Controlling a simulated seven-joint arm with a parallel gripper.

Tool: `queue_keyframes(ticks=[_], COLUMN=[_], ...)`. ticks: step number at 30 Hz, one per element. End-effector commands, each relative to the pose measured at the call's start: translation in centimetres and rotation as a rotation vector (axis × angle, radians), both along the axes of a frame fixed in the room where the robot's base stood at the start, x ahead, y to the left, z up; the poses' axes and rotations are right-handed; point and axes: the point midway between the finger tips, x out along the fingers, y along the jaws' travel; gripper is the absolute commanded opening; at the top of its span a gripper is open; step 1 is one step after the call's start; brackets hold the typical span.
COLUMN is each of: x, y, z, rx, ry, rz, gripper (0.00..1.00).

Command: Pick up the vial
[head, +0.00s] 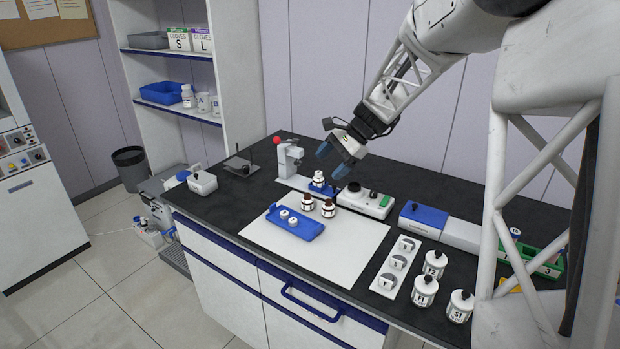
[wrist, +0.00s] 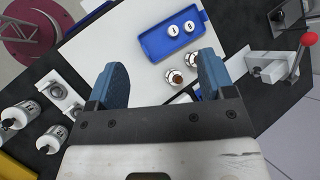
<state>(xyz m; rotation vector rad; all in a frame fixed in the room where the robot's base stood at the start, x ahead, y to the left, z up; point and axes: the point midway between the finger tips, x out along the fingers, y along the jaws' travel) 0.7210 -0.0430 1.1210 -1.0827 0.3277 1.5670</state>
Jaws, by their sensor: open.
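My gripper (head: 331,160) is open and empty above the back of the bench; its blue fingers also show in the wrist view (wrist: 162,66). Below it, a small white-labelled vial (head: 318,179) with a dark band stands on a blue base beside the grey lever press (head: 289,159). Two brown-capped bottles stand on the white mat, one (head: 307,202) left of the other (head: 328,208); in the wrist view they (wrist: 174,76) (wrist: 193,61) show near the right finger. Two small white-capped vials (head: 284,214) (head: 293,221) sit in the blue tray (head: 300,235). I cannot tell which one is meant.
A white device (head: 364,201) with a black knob stands right of the press. A blue-and-white box (head: 424,217), a holder with round pieces (head: 383,285) and several white jars (head: 425,291) are further right. The press's red-knobbed lever (wrist: 308,39) rises up. The mat's front (head: 345,262) is clear.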

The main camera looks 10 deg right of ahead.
Motion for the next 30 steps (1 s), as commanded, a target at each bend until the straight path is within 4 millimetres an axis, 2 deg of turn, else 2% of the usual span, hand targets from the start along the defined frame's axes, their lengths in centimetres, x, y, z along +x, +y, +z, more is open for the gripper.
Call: queue_keyframes(ticks=[3, 15, 30], x=[2.9, 11.6, 21.1], y=[-1.1, -5.1, -11.2], z=[-1.3, -6.0, -13.7], rx=[0.053, 0.240, 0.478], ry=[0.035, 0.154, 0.293], rz=[-0.059, -0.251, -0.468], gripper=[0.76, 0.76, 0.76])
